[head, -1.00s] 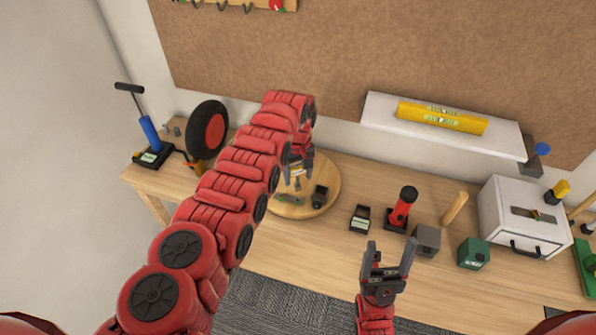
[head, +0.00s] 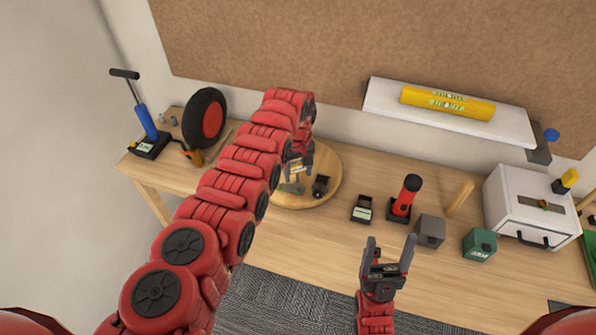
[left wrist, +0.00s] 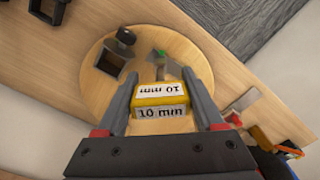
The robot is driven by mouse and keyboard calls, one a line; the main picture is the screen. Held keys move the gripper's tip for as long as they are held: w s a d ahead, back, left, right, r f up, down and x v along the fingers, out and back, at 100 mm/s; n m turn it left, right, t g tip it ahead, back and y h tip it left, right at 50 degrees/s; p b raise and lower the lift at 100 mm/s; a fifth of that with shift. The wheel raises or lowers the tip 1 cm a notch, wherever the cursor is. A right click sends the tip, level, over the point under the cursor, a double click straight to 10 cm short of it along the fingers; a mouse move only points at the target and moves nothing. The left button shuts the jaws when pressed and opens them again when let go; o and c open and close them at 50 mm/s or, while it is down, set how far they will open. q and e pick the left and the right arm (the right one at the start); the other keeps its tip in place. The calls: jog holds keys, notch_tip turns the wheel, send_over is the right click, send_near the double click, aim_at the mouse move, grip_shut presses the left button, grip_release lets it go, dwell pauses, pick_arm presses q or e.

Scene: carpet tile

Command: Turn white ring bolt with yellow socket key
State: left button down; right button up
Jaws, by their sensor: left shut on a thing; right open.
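My left gripper (head: 298,176) is over the round wooden board (head: 322,196) on the bench. In the left wrist view it is shut on a yellow block (left wrist: 160,93) with a white label reading like "10 mm", apparently the yellow socket key. A short grey shaft (left wrist: 160,72) points from the block toward the board. Beyond it lies a grey piece with a green spot (left wrist: 167,58); whether they touch is unclear. I cannot make out a white ring bolt for certain. My right gripper (head: 390,242) is open and empty in front of the bench.
A dark block (head: 320,186) stands on the board, right of my left gripper. To the right are a black box (head: 362,208), a red torch (head: 406,198), a grey block (head: 430,231), a green block (head: 479,245) and a white drawer box (head: 530,205). A wheel (head: 205,118) stands at left.

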pick_arm(q)
jog(key=shift+f+b, duration=0.85)
jog(key=shift+f, duration=0.2)
jog(key=shift+d+n, duration=0.1)
jog(key=shift+n, duration=0.4)
jog(key=n+b, duration=0.1)
jog(key=n, duration=0.2)
jog(key=shift+w, duration=0.1)
jog(key=n+b, duration=0.2)
jog(key=n, duration=0.1)
jog(key=shift+n, duration=0.3)
jog(key=shift+w+r+n+b, duration=0.15)
jog(key=shift+n+b, duration=0.25)
jog(key=shift+n, duration=0.5)
